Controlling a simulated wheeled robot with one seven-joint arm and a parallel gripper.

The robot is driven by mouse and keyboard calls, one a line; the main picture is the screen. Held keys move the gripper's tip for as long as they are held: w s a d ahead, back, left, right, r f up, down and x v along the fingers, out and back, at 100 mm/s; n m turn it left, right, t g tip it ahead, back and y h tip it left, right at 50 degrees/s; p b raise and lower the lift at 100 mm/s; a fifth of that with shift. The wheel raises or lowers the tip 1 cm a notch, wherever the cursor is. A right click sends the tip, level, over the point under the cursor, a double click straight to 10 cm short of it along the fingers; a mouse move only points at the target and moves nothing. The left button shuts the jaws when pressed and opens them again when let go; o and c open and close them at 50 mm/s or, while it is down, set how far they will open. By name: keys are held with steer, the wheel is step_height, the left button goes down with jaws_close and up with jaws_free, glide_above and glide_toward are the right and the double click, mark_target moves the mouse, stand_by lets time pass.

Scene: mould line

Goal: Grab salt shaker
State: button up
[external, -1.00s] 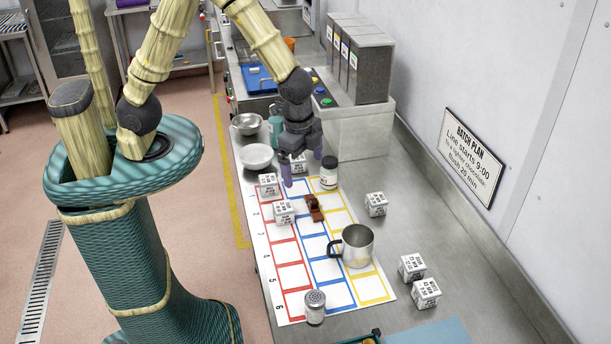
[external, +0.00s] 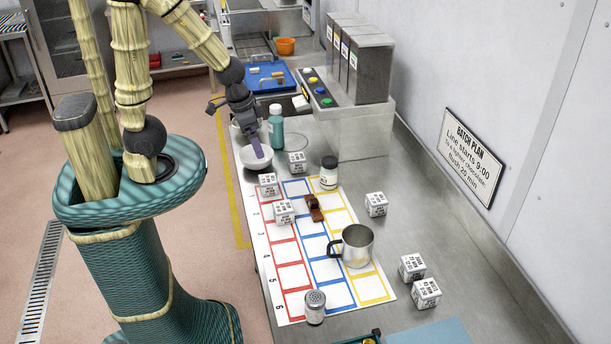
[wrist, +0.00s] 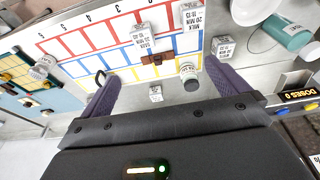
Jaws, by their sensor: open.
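The salt shaker (external: 315,307), a small clear body with a perforated metal lid, stands upright at the near end of the printed mat, by row 6. In the wrist view, a small pale upright thing at the mat's left end looks like it, but is too small to be sure of. My gripper (external: 257,150) is far from the shaker, at the far end of the counter, its fingers seen in front of or over the white bowl. In the wrist view, its purple fingers (wrist: 160,72) are spread apart with nothing held between them.
A steel mug (external: 357,246), a black-lidded jar (external: 329,173) and a brown item (external: 314,208) stand on the mat (external: 291,277). Several printed white cubes are scattered about. A teal bottle (external: 276,127) and white bowl (external: 256,160) are beyond.

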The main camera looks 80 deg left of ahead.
steer(key=c, duration=0.6)
